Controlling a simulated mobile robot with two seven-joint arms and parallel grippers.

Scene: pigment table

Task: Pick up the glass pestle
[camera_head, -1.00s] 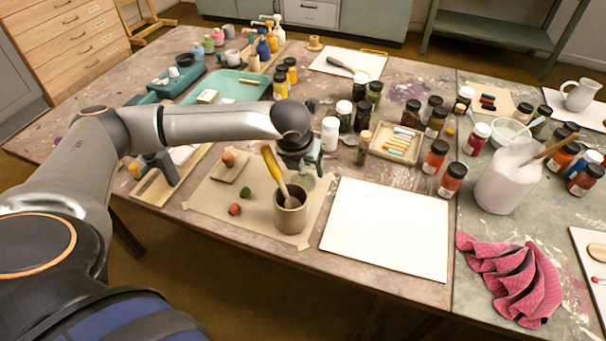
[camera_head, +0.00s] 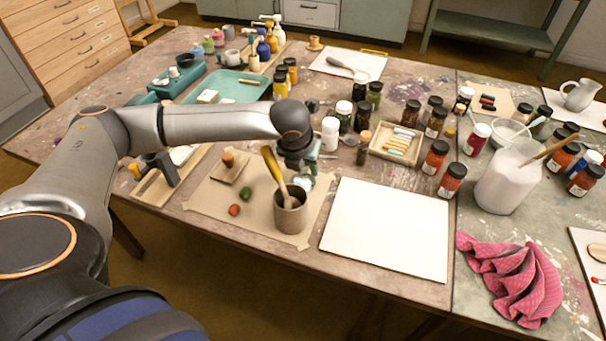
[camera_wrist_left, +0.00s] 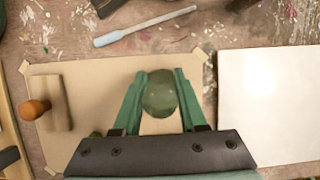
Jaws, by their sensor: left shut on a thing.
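The glass pestle (camera_wrist_left: 159,95) shows in the left wrist view as a rounded, see-through greenish end between the green fingers. My left gripper (camera_head: 302,166) is shut on it, above the tan paper sheet (camera_head: 214,196). In the head view, a pale bit of the glass (camera_head: 306,184) shows below the fingers, just behind the brown pot. Its lower part is hidden, so I cannot tell whether it touches the sheet. My right gripper is not in view.
The brown pot (camera_head: 291,219) with a yellow-handled tool stands close in front of the gripper. A small board with an orange-brown knob (camera_head: 229,158) and red and green lumps lie left. White paper (camera_head: 388,228) lies right; several jars stand behind and right.

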